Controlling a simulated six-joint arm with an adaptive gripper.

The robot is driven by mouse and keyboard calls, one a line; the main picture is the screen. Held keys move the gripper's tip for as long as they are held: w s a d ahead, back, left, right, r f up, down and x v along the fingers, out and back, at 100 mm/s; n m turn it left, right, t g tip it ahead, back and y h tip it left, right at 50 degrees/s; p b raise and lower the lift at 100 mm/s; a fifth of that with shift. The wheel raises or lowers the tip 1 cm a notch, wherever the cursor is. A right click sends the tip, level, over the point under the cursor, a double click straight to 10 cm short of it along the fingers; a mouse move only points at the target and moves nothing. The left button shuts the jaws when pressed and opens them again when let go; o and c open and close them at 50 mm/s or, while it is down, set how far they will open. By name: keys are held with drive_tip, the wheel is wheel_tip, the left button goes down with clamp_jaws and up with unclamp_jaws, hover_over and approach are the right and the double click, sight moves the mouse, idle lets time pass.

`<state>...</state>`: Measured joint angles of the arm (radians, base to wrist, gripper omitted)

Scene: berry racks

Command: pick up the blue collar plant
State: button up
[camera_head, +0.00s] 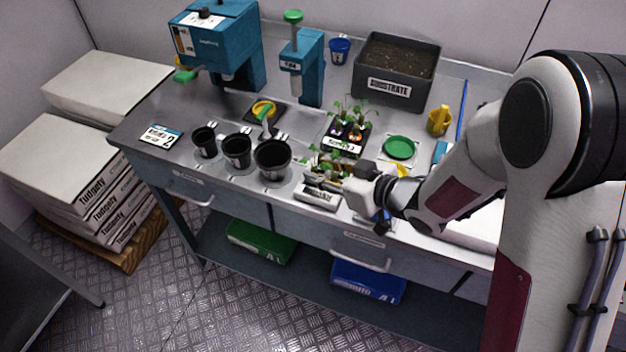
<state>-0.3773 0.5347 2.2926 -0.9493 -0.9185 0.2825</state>
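Small green seedlings stand in a dark tray (342,148) with a white label, near the middle of the bench. Purple-blue and orange collars show at their stems; a purple-blue collar (345,120) is at the back of this tray. The collars are too small to tell apart well. My gripper (320,173) is in front of this tray, low over a second, labelled tray (318,196) near the bench's front edge. Leaves and brownish bits show around its fingers. The fingers are small and partly hidden, so I cannot tell whether they hold anything.
Three black pots (236,151) stand left of the front tray. A green disc (399,148) and a yellow object (439,120) are to the right. A substrate box (416,98), a teal press (310,70) and a blue cup (340,50) stand at the back.

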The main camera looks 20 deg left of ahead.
drive_tip(key=shift+w+a+f, duration=0.2)
drive_tip(key=shift+a+f, duration=0.05)
drive_tip(key=shift+a, duration=0.2)
clamp_jaws()
